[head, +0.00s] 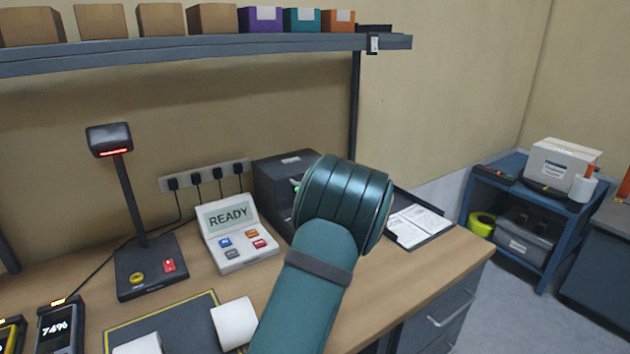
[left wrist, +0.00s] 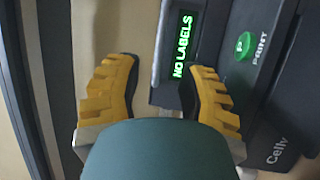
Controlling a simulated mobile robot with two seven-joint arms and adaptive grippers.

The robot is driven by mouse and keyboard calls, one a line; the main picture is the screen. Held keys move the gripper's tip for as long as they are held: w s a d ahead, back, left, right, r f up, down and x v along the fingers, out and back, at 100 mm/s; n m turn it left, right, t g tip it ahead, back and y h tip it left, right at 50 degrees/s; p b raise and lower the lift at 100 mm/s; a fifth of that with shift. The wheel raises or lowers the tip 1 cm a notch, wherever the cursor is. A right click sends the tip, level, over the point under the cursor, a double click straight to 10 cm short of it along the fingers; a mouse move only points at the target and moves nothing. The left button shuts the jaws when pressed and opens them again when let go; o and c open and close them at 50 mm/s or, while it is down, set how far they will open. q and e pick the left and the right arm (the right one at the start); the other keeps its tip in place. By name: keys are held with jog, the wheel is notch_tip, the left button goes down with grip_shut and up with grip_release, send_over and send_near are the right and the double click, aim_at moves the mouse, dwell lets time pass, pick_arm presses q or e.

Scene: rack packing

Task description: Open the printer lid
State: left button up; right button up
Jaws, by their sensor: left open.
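The printer is a dark box (head: 272,185) at the back of the bench in the head view, partly hidden behind my arm. In the left wrist view, the printer (left wrist: 262,95) fills the right side, with a green PRINT button (left wrist: 243,46) and a small screen (left wrist: 180,45) reading NO LABELS. I cannot tell the lid's position. My left gripper (left wrist: 165,68) is open, its yellow fingers apart and nothing seen between them. It is close to the printer's screen side; contact cannot be told. In the head view its fingers are hidden behind my arm. My right gripper is not in view.
A clipboard (head: 418,226) lies to the right. A white roll (head: 234,324) is in front. A shelf (head: 200,55) with several boxes hangs above.

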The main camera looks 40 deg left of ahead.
aim_at(298, 174)
pick_arm(q)
jog(key=x, duration=0.8)
jog(key=shift+w+a, duration=0.2)
grip_shut()
